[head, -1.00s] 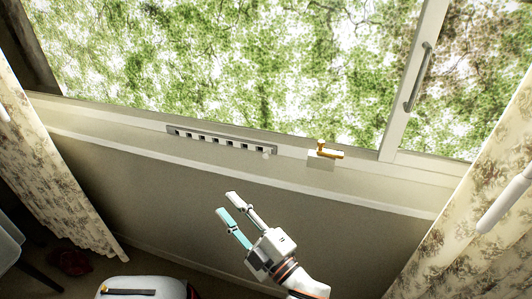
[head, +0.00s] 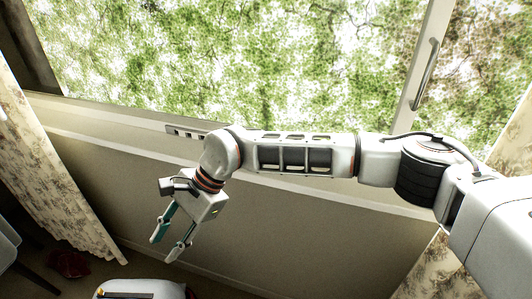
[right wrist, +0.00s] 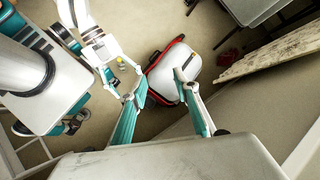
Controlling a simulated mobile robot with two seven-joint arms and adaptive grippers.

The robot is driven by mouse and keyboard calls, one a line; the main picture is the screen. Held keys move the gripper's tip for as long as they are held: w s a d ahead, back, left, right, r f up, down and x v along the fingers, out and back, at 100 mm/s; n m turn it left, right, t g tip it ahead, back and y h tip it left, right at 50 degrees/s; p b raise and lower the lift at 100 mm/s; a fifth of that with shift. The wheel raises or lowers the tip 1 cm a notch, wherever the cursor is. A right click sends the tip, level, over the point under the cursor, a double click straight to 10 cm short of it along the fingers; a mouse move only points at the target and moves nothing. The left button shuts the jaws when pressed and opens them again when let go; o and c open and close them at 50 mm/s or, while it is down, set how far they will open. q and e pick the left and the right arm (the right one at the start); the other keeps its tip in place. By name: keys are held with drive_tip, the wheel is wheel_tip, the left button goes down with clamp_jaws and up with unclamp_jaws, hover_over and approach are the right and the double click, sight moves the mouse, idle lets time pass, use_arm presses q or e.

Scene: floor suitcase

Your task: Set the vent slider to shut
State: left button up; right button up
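The vent (head: 186,132) is a grey slotted strip on the window ledge. Only its left end shows in the head view; my right arm covers the rest, including the right end where the small pale slider knob was seen earlier. My right gripper (head: 169,246) hangs below and in front of the vent, pointing down, with its fingers apart and nothing between them. In the right wrist view its fingers (right wrist: 158,104) are spread above the floor. My left gripper (right wrist: 124,80) shows small in that view, its fingers apart and empty.
A white suitcase (head: 140,289) lies on the floor below; it also shows in the right wrist view (right wrist: 172,72). Floral curtains (head: 60,180) hang at both sides. The window handle (head: 426,75) is at upper right. The brass latch seen earlier is hidden behind my arm.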

drive_tip(key=w+d+r+n+t+h, duration=0.2)
drive_tip(key=w+d+r+t+h, duration=0.25)
drive_tip(key=w+d, duration=0.65)
drive_tip(key=w+d+r+n+t+h, duration=0.2)
drive_tip(key=w+d+r+t+h, duration=0.3)
drive_tip(key=w+d, duration=0.65)
drive_tip(key=shift+g+y, duration=0.55)
drive_tip(key=shift+g, duration=0.2)
drive_tip(key=w+f, duration=0.1)
drive_tip(key=w+f+b, duration=0.1)
drive_tip(key=f, duration=0.1)
drive_tip(key=w+a+f, duration=0.1)
drive_tip(key=f, duration=0.1)
drive_tip(key=shift+w+f+b, duration=0.1)
drive_tip(key=shift+w+b, duration=0.25)
drive_tip(key=shift+w, duration=0.05)
clamp_jaws()
